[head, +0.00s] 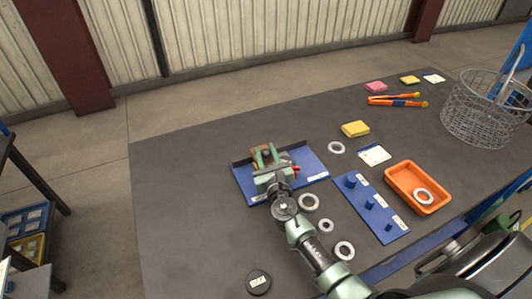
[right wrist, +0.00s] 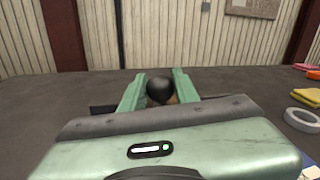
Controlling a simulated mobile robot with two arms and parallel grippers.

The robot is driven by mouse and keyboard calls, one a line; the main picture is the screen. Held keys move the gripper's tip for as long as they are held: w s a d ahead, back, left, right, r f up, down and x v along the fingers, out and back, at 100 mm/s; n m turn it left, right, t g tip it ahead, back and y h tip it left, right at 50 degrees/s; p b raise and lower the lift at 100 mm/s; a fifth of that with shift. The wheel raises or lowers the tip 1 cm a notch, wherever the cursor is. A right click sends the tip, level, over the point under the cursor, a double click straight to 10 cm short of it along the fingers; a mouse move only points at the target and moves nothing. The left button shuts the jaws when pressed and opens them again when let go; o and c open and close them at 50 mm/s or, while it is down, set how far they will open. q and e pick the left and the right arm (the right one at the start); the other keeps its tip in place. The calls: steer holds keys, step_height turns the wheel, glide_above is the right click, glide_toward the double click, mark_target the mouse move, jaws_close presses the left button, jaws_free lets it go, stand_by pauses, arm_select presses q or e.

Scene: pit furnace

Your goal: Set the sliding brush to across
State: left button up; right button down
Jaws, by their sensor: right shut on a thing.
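The sliding brush shows as a brown block (head: 256,152) with a dark round knob, which also shows in the right wrist view (right wrist: 160,89). It is at the back of a blue plate (head: 311,162) with small white labels on its front edge. My right gripper (head: 264,154) is shut on the brush's knob, with one green finger on each side. The gripper and wrist hide much of the brush and the middle of the plate. The label text is too small to read. My left gripper is not in view.
Several metal rings (head: 309,203) lie right of my right arm. A blue peg board (head: 388,234) and an orange tray (head: 399,178) stand further right. A black disc (head: 258,283) lies near the front. A wire basket (head: 484,112) is at the back right. The table's left side is clear.

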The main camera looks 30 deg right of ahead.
stand_by(1.3)
steer(key=d, duration=0.4)
steer(key=shift+s, duration=0.15)
steer(key=c, duration=1.1)
jaws_free()
steer(key=shift+a, duration=0.1)
steer(key=shift+o, duration=0.2)
steer(key=v, duration=0.7)
steer(key=shift+s, duration=0.4)
steer(key=shift+b, duration=0.3)
